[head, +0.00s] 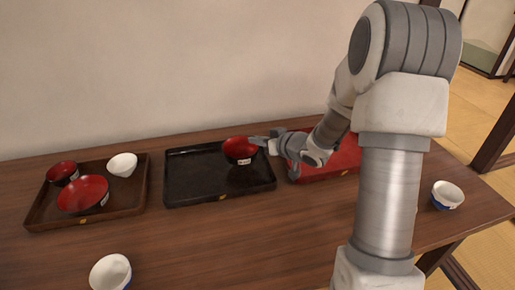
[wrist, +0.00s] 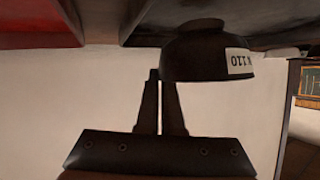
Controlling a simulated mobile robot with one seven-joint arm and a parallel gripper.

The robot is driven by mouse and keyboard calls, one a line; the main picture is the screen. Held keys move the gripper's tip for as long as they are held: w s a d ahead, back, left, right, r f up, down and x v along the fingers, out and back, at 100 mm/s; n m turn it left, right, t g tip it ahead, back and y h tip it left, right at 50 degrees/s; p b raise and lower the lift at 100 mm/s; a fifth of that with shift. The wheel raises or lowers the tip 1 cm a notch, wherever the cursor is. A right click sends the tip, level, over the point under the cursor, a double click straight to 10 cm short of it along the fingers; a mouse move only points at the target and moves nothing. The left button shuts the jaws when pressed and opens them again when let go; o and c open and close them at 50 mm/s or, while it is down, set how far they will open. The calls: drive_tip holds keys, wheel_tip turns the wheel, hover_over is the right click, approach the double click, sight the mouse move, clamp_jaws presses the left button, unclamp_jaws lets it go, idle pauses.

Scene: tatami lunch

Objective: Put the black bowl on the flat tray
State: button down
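The black bowl (head: 240,157), red inside with a white label, is upright over the right part of the black tray (head: 190,190). Whether its foot touches the tray I cannot tell. My gripper (head: 266,142) reaches it from the right. In the upside-down wrist view, my gripper's fingers (wrist: 160,90) are close together at the rim of the bowl (wrist: 200,65).
A red tray (head: 335,174) lies right of the black tray, partly behind my arm. A brown tray (head: 125,206) at left holds two red-lined bowls and a white one. White bowls stand at the front left (head: 110,273) and far right (head: 447,196). A wall runs behind.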

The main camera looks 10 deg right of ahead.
drive_tip(key=shift+f, duration=0.65)
drive_tip(key=shift+f, duration=0.15)
drive_tip(key=c, duration=1.1)
unclamp_jaws()
drive_tip(key=shift+o, duration=0.2)
